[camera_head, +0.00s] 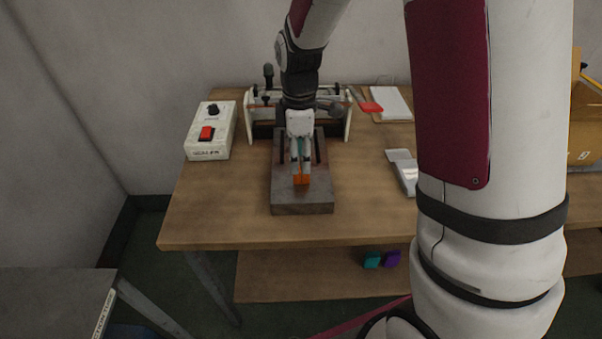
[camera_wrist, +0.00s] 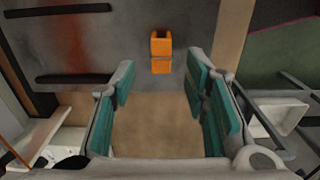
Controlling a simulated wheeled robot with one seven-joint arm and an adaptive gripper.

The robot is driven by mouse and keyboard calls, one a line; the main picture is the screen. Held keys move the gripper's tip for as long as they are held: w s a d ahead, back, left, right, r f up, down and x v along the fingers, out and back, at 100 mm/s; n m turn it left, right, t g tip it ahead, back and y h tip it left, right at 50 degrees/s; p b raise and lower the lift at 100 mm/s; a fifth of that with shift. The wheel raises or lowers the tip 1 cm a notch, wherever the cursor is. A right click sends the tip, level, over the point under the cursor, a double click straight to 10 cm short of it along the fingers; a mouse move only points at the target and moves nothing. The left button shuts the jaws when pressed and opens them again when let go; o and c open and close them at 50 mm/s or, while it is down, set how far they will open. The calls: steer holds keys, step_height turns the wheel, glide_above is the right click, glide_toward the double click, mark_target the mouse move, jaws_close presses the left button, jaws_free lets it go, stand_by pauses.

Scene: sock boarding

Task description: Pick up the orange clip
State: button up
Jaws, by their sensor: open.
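The orange clip (camera_head: 301,179) sits on the dark metal plate (camera_head: 302,206) near its front end. In the wrist view the orange clip (camera_wrist: 161,51) shows upright in the picture, ahead of the fingertips and roughly centred between them. My gripper (camera_head: 301,165) is above the plate, close to the clip in the head view. In the wrist view my gripper (camera_wrist: 158,85) is open, with teal pads on both fingers and nothing between them. The contact between clip and plate is too small to tell.
A white control box (camera_head: 211,131) with a red switch stands left of the plate. A white-framed device (camera_head: 340,115) stands behind it. A grey metal piece (camera_head: 405,172) and a red-handled tool (camera_head: 369,104) lie to the right. The table front (camera_head: 225,225) is clear.

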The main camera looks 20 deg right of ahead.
mark_target(301, 175)
steer(key=f, duration=0.5)
steer(key=shift+s+d+f, duration=0.1)
steer(key=shift+d, duration=0.1)
steer(key=c, duration=0.9)
